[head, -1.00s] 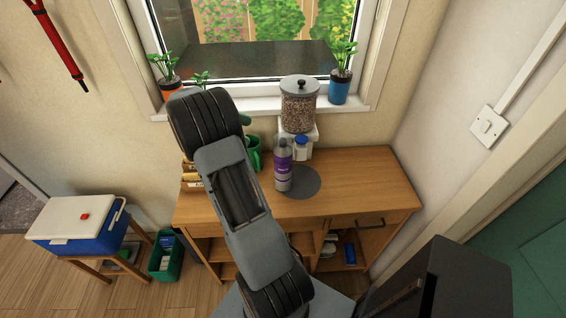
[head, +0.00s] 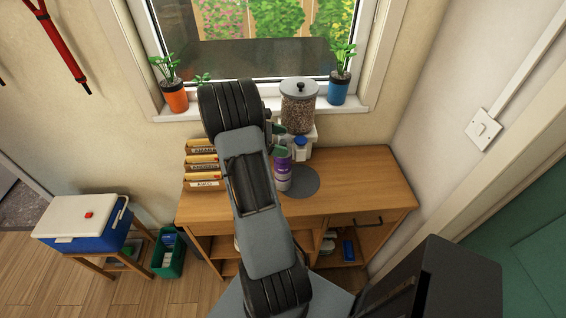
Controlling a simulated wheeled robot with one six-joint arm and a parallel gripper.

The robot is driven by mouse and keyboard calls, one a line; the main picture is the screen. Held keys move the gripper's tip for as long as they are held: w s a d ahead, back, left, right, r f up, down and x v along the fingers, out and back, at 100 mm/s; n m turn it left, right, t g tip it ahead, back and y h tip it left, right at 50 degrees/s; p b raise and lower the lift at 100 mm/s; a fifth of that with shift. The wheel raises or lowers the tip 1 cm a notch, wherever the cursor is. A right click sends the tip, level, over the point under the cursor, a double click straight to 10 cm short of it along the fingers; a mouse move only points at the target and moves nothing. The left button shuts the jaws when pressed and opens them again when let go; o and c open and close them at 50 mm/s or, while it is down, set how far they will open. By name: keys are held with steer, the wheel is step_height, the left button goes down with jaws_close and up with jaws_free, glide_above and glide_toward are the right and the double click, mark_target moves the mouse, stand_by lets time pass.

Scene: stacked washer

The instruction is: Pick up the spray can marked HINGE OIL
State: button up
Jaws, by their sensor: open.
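A spray can (head: 283,174) with a purple and grey body stands upright on the dark round mat (head: 306,181) on the wooden desk. Its marking is too small to read. My gripper (head: 279,140) with green fingertips shows partly past the right side of my arm and is open. The lower fingertip overlaps the can's top in the picture and hides it. I cannot tell whether they touch. The rest of the gripper is hidden behind my arm.
A jar of pellets on a white stand (head: 299,105) and a white bottle with a blue cap (head: 300,148) are close behind the can. File boxes (head: 203,167) stand at the left. Potted plants (head: 338,90) line the windowsill. The desk's right side (head: 365,180) is clear.

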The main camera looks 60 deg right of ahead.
steer(key=shift+s+d+f, duration=0.2)
steer(key=shift+s+d, duration=0.05)
steer(key=shift+s, duration=0.15)
steer(key=shift+c, duration=0.4)
steer(key=shift+r, duration=0.1)
steer(key=c, duration=1.6)
steer(key=shift+o, duration=0.2)
